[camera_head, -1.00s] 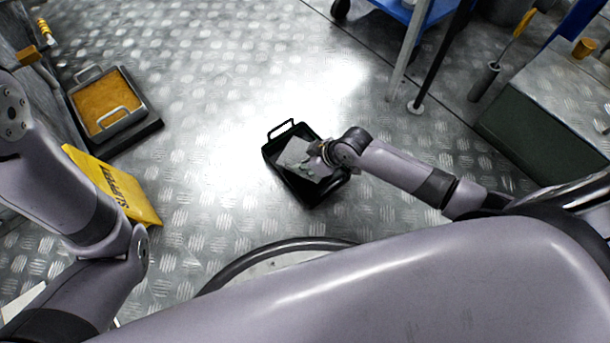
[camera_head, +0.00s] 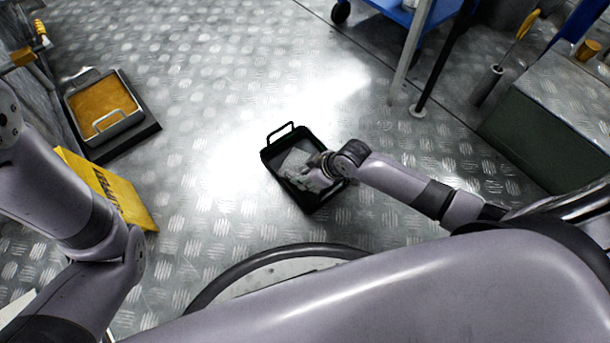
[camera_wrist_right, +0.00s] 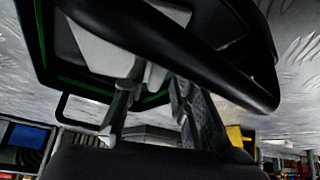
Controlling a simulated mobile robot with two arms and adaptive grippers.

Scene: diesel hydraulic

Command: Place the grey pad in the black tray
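The black tray (camera_head: 268,158) lies on the metal floor in the middle of the head view, with a handle loop at its far end. The grey pad (camera_head: 296,160) is inside the tray walls, partly covered by my right gripper (camera_head: 318,168). In the right wrist view, the tray's dark rim (camera_wrist_right: 190,55) crosses close in front, and the pale pad (camera_wrist_right: 100,45) shows beyond it. The right gripper's fingers (camera_wrist_right: 157,85) stand apart at the pad; whether they touch it is hidden. My left gripper is out of view.
An orange-filled metal tray (camera_head: 103,105) sits on a dark base at the left. A yellow sign (camera_head: 115,190) lies near my left arm. A blue trolley (camera_head: 405,12) stands at the top, and a dark green box (camera_head: 530,140) at the right. Floor around the black tray is clear.

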